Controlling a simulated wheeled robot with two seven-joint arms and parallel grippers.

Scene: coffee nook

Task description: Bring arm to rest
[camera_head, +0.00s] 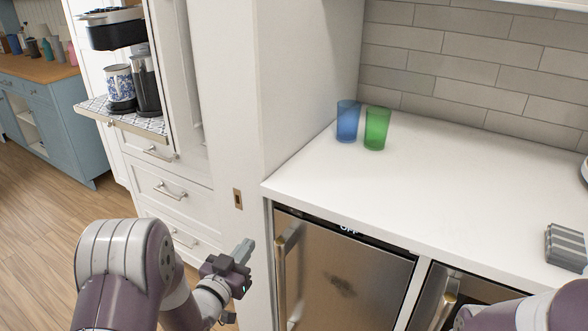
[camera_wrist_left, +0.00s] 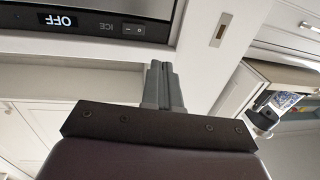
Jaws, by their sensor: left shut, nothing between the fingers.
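My left gripper (camera_head: 243,250) is in front of the white cabinet panel, left of the steel appliance door, in the head view. Its grey fingers are together and empty. They also show shut in the left wrist view (camera_wrist_left: 161,72), below the edge of the counter front. My right arm (camera_head: 530,312) shows only in part at the lower right of the head view, and its gripper is out of the picture.
A blue cup (camera_head: 347,121) and a green cup (camera_head: 376,128) stand on the white counter (camera_head: 440,170). Steel appliances (camera_head: 345,275) sit below it. A coffee machine (camera_head: 115,28) stands in the cabinet at left. Much of the counter is clear.

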